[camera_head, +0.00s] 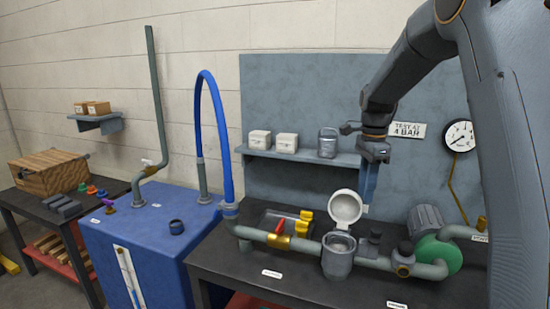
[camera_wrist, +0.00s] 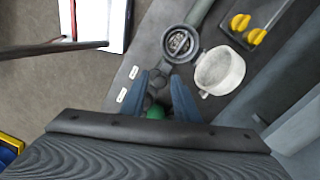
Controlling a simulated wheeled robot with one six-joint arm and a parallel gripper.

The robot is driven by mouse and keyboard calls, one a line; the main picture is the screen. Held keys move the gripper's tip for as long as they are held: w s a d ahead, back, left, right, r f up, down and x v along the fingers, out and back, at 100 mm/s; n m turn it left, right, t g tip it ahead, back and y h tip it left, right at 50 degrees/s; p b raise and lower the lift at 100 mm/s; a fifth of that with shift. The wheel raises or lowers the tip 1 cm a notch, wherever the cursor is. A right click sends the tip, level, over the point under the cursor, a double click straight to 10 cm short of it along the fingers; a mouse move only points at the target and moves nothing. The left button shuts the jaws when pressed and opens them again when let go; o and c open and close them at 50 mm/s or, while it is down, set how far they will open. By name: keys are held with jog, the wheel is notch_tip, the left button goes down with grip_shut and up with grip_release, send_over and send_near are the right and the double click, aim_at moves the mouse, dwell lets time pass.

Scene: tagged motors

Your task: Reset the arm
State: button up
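My gripper (camera_head: 369,190) hangs from the arm above the dark bench, pointing down, in front of the grey back panel. In the wrist view its two blue-grey fingers (camera_wrist: 160,78) stand apart with nothing held between them. Green and dark parts show in the gap, apparently on the bench below. The strainer pot (camera_head: 338,262) with its round white lid (camera_head: 346,208) swung up is below and a little left of the gripper. In the wrist view the pot (camera_wrist: 181,43) and lid (camera_wrist: 219,71) lie beyond the fingertips.
A shelf (camera_head: 300,155) with two white boxes and a grey jar is behind the gripper. A gauge (camera_head: 459,136) is on the panel at right. The green-faced pump (camera_head: 438,255) and pipework occupy the bench. A blue tank (camera_head: 150,240) with a blue hose (camera_head: 222,125) stands left.

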jog(key=s+a+f+n+b, duration=0.3)
jog(key=s+f+n, duration=0.5)
jog(key=s, duration=0.5)
jog(key=s+a+f+n+t+b, duration=0.1)
jog(key=s+a+f+n+b, duration=0.2)
jog(key=s+f+n, duration=0.6)
jog(key=s+f+b, duration=0.1)
jog(key=s, duration=0.3)
jog(key=shift+a+f+t+b, duration=0.25)
jog(key=shift+f+t+b, duration=0.05)
